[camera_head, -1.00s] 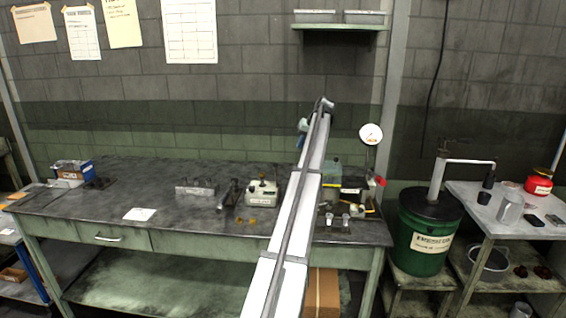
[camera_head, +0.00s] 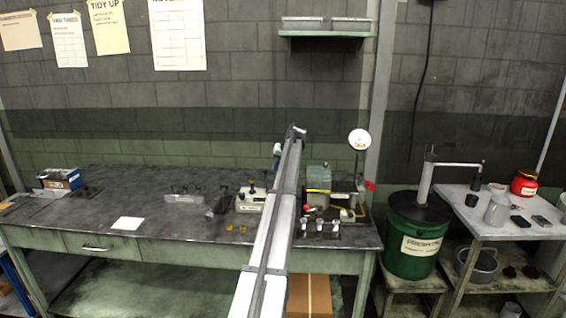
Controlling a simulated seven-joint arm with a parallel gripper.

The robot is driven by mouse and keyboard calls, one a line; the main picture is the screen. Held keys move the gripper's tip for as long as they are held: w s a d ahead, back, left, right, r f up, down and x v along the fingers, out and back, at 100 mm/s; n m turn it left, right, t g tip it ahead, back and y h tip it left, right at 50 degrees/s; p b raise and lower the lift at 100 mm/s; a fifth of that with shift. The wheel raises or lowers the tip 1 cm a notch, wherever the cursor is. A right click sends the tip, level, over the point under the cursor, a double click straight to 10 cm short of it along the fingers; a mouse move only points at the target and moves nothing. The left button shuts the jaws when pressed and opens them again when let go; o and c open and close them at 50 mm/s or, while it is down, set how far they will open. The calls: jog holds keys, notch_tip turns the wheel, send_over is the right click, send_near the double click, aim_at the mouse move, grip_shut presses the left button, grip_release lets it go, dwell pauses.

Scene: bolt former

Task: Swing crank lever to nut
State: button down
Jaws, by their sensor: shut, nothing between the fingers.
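The green bolt-forming machine (camera_head: 318,177) stands at the right end of the workbench, just right of my arm. A red knob (camera_head: 307,208) shows low on its left side; it may belong to the crank lever, but the lever itself is too small to make out. Another red part (camera_head: 370,185) sits at the machine's right. My arm reaches forward over the bench, left of the machine. Its jaws are hidden behind the arm links.
A pale box with knobs (camera_head: 250,198) and a grey rack (camera_head: 184,195) stand left of my arm. Small cups (camera_head: 320,226) stand before the machine. A round white dial (camera_head: 359,140) rises behind it. A green bucket (camera_head: 414,236) stands right of the bench. The bench's left middle is mostly clear.

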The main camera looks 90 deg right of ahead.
jog(key=shift+w+a+f, duration=0.1)
jog(key=shift+w+f, duration=0.1)
jog(key=shift+w, duration=0.25)
jog(key=shift+w+f, duration=0.15)
jog(key=shift+w, duration=0.3)
jog(key=shift+w+n+y, duration=0.25)
jog(key=shift+n+y, duration=0.05)
jog(key=shift+n, duration=0.3)
jog(key=shift+w+n+t+y, duration=0.4)
jog(key=shift+w+n, duration=0.5)
jog(key=shift+w, duration=0.85)
jog(key=shift+w+a, duration=0.4)
jog(key=shift+w, duration=0.3)
jog(key=shift+w+a, duration=0.15)
jog(key=shift+a, duration=0.05)
jog(key=shift+d, duration=0.15)
